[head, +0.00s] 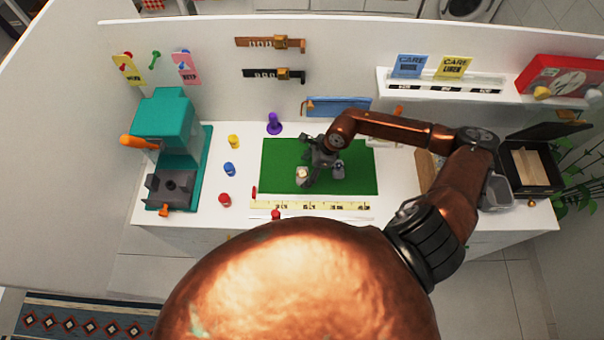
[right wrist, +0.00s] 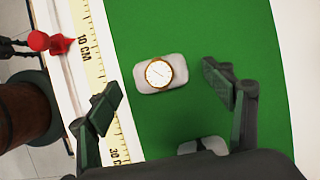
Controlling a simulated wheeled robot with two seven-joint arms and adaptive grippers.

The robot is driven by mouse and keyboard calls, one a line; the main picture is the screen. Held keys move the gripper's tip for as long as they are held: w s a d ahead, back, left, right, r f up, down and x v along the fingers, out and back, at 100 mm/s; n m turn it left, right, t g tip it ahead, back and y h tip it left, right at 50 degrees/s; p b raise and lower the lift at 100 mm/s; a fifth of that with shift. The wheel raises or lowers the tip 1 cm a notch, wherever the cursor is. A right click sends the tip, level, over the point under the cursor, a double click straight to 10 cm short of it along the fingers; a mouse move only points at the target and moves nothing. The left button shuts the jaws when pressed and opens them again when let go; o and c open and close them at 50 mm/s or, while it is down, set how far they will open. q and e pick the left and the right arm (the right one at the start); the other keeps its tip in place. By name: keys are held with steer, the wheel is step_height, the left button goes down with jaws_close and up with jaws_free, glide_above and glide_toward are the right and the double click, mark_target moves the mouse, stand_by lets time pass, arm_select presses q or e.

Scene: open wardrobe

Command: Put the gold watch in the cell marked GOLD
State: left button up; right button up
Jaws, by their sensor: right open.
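The gold watch (right wrist: 159,73) has a white round face and rests on a small grey pad (right wrist: 143,80) on the green mat (head: 277,180). In the head view the watch (head: 302,173) is on the mat's left half. My right gripper (right wrist: 165,92) is open and empty, with its fingers spread to either side of the watch in the right wrist view. In the head view this gripper (head: 320,170) is over the mat, close to the watch. A second grey pad (right wrist: 203,146) with a dark item is partly hidden by the gripper. I cannot make out a GOLD mark.
A yellow ruler (head: 310,205) lies along the mat's front edge. A teal machine (head: 165,120) and several coloured pegs stand left. A shelf (head: 445,85) overhangs the back right.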

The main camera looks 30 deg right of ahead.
mark_target(303, 173)
steer(key=x, duration=0.3)
steer(key=shift+a+f, duration=0.1)
arm_select(q)
steer(key=shift+w+d+r, duration=0.1)
steer(key=shift+w+r, duration=0.15)
steer(key=shift+w, duration=0.3)
steer(key=shift+w+r, duration=0.2)
steer(key=shift+w, duration=0.3)
steer(key=shift+s, duration=0.1)
arm_select(e)
steer(key=shift+c, duration=0.2)
steer(key=c, duration=0.5)
arm_select(q)
steer(key=shift+s, duration=0.4)
arm_select(e)
steer(key=c, duration=0.9)
